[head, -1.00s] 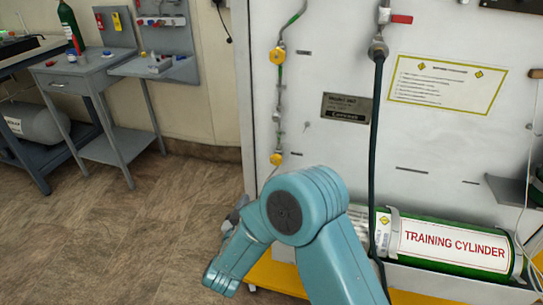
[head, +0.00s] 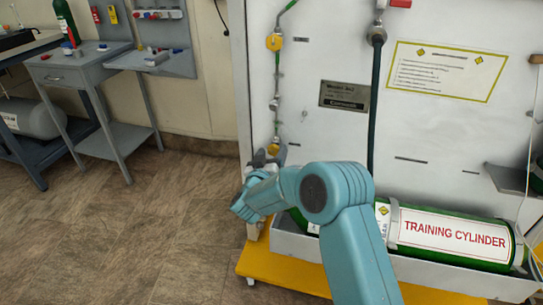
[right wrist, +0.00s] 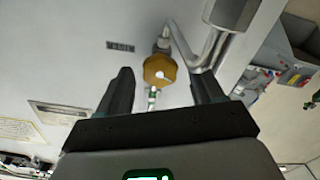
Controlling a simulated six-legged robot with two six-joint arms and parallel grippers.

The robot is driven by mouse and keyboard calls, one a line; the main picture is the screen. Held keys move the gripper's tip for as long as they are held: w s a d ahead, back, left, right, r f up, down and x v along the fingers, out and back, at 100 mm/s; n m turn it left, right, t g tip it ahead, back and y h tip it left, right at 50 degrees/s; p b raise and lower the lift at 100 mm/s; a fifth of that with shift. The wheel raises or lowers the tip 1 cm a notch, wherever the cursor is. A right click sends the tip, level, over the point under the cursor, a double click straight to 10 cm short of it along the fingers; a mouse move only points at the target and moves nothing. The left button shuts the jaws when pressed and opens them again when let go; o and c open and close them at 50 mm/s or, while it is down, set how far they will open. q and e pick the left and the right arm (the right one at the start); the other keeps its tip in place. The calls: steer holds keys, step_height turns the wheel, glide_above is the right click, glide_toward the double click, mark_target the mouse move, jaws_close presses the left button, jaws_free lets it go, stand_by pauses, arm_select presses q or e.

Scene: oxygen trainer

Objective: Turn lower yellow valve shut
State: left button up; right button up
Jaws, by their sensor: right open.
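The lower yellow valve (head: 273,149) is a small round knob on the thin pipe at the left side of the white panel. My right gripper (head: 267,158) is at this valve, partly covering it in the head view. In the right wrist view the valve (right wrist: 160,69) lies centred between the two dark open fingers of my right gripper (right wrist: 163,75). Gaps show on both sides, and I see no contact. How deep the valve sits between the fingertips is hard to tell. My left gripper is not in view.
An upper yellow valve (head: 274,42) sits higher on the same pipe. A dark hose (head: 374,110) hangs right of it. A green training cylinder (head: 455,236) lies low on the panel, above a yellow base (head: 290,273). The floor at left is free.

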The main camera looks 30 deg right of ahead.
steer(key=c, duration=1.1)
steer(key=shift+o, duration=0.2)
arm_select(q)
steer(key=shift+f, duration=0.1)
arm_select(e)
steer(key=shift+f+m+b, duration=0.15)
steer(key=shift+m+b, duration=1.1)
steer(key=shift+m, duration=0.35)
steer(key=m+b, duration=0.2)
steer(key=m, duration=0.1)
steer(key=shift+m+b, duration=0.3)
steer(key=shift+b, duration=0.05)
steer(key=m+b, duration=0.3)
steer(key=m, duration=0.1)
steer(key=shift+m+b, duration=0.4)
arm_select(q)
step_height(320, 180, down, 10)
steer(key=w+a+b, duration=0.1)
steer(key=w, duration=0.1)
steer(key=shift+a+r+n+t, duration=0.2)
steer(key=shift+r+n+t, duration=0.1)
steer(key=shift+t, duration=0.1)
arm_select(e)
steer(key=shift+m, duration=0.9)
